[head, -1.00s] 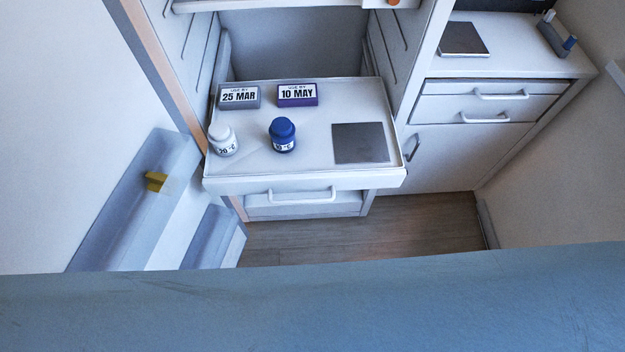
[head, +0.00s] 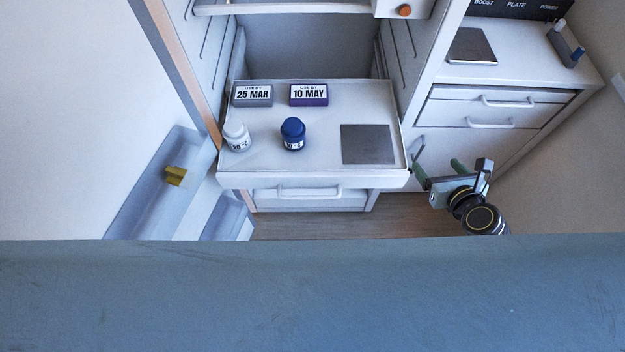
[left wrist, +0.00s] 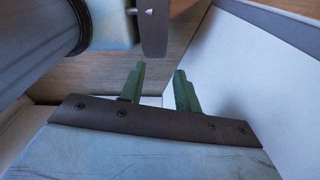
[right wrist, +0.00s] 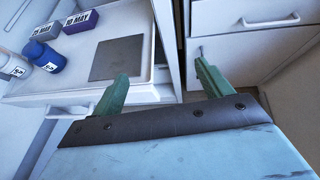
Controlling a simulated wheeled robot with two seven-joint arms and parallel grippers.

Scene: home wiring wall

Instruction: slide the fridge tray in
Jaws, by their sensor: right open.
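The white fridge tray (head: 265,165) is pulled out of the fridge toward me in the head view. On it stand a grey "25 MAR" block (head: 252,95), a purple "10 MAY" block (head: 309,95), a white bottle (head: 236,136), a blue bottle (head: 293,134) and a flat grey plate (head: 368,144). My right gripper (head: 436,170) is open and empty, just right of the tray's front right corner. In the right wrist view the tray (right wrist: 60,90) lies left of and behind its fingers (right wrist: 165,85). My left gripper (left wrist: 159,88) is open and empty, seen only in the left wrist view.
A fridge door with shelf bins (head: 165,190) stands open at the left, holding a yellow item (head: 175,176). A drawer cabinet (head: 500,105) stands at the right. Wooden floor (head: 320,225) is open in front.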

